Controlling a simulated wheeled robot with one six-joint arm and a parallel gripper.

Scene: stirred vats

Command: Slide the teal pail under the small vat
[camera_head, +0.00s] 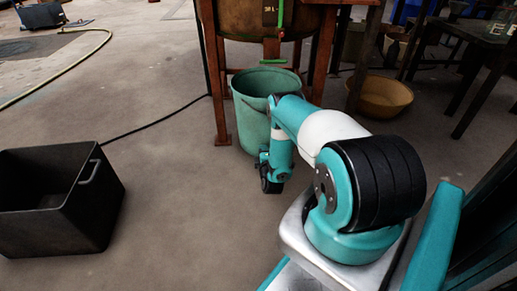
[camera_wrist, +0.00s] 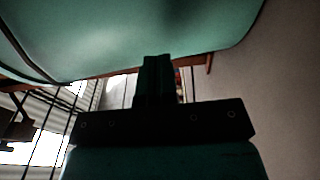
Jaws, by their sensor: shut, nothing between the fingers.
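The teal pail (camera_head: 250,126) stands upright on the floor beside a red-brown post, its rim at the front edge of a brown vat (camera_head: 243,22) in a red-brown frame. A green-handled tap (camera_head: 271,50) hangs from the vat, over the far part of the pail's rim in the picture. I cannot tell how far under the vat the pail is. My arm hides the pail's right side. My gripper is low in front of the pail; its shut, empty fingers (camera_wrist: 158,80) show in the wrist view against the pail's wall (camera_wrist: 110,40). I cannot tell whether they touch it.
A dark crate (camera_head: 60,205) with a handle sits on the floor at the left. A yellow basin (camera_head: 380,97) lies behind on the right, near dark tables. A black cable (camera_head: 155,121) runs across the floor. The floor between crate and pail is otherwise clear.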

